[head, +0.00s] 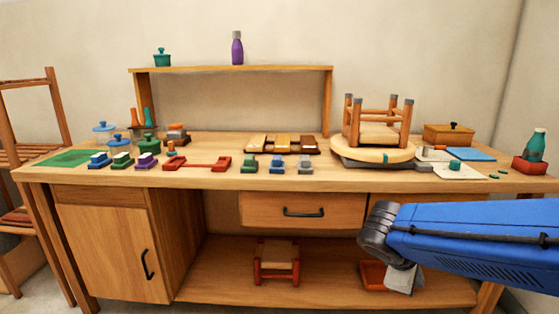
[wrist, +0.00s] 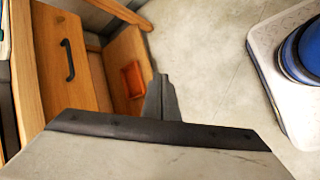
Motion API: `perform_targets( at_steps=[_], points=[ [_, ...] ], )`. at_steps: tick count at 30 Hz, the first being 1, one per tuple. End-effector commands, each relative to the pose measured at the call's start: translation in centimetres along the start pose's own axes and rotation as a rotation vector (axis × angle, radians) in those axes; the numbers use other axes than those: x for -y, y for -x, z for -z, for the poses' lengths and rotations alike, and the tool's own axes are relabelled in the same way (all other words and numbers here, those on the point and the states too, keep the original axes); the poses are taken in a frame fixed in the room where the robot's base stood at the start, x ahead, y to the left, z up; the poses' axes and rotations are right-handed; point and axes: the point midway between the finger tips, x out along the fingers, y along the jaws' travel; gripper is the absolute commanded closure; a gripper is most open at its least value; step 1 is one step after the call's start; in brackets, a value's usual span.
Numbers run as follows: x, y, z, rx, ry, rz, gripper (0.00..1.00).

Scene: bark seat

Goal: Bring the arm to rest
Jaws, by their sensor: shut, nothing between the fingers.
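My blue arm reaches in from the right edge of the head view, in front of the bench's right part. Its dark grey wrist end is near the drawer front, and the fingers cannot be made out there. In the wrist view my gripper (wrist: 161,98) shows as dark fingers close together, shut with nothing in them. It hangs in free air in front of the bench. Part of it is hidden behind the grey housing at the bottom of that view.
The wooden bench (head: 225,178) carries blocks, jars and an upturned stool (head: 378,133) on a round board. A closed drawer (head: 303,211) is left of my arm. A red tray (head: 372,275) and small stool (head: 276,261) are on the lower shelf. Floor (wrist: 205,50) is clear.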

Motion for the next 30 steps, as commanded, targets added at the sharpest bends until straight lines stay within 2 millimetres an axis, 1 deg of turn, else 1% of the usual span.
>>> perform_targets(
  at_steps=[1,6,12,15,18,21,24,30],
  points=[
    [0.8,0.2,-1.3,-0.018,-0.081,0.042,1.0],
    [3.9,1.0,-3.9,-0.089,-0.341,0.183,1.0],
    [7.0,2.9,-5.5,-0.186,-0.645,0.334,1.0],
    [8.2,4.0,-5.7,-0.238,-0.783,0.398,1.0],
    [9.0,5.0,-5.8,-0.281,-0.892,0.448,1.0],
    [9.5,5.7,-5.7,-0.312,-0.964,0.482,1.0],
    [9.7,6.1,-5.6,-0.329,-1.002,0.5,1.0],
    [9.7,6.2,-5.6,-0.332,-1.01,0.503,1.0]
  ],
)
